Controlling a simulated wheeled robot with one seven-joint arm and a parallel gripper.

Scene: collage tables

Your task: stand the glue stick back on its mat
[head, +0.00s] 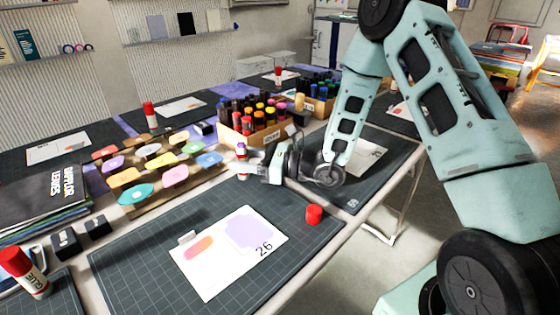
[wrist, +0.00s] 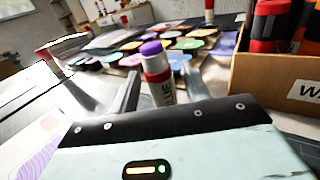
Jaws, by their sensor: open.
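The glue stick (head: 242,152) is uncapped, with a purple top and a white and red body. It looks upright beside the wooden marker box, partly hidden by my gripper (head: 250,165). In the wrist view the glue stick (wrist: 158,75) shows between my open fingers (wrist: 163,88), its label facing me and its lower end hidden by the gripper body. I cannot tell whether the fingers touch it. A dark grid cutting mat (head: 140,262) lies in front, bearing a white card (head: 215,283) marked 26. A red cap (head: 313,214) sits on this mat's right part.
The marker box (head: 262,138) stands close behind my gripper. Colored pads (head: 135,193) fill a rack to the left. Another glue stick (head: 24,272) stands at lower left. Black blocks (head: 97,227) sit beside the front mat. The front mat's lower right is clear.

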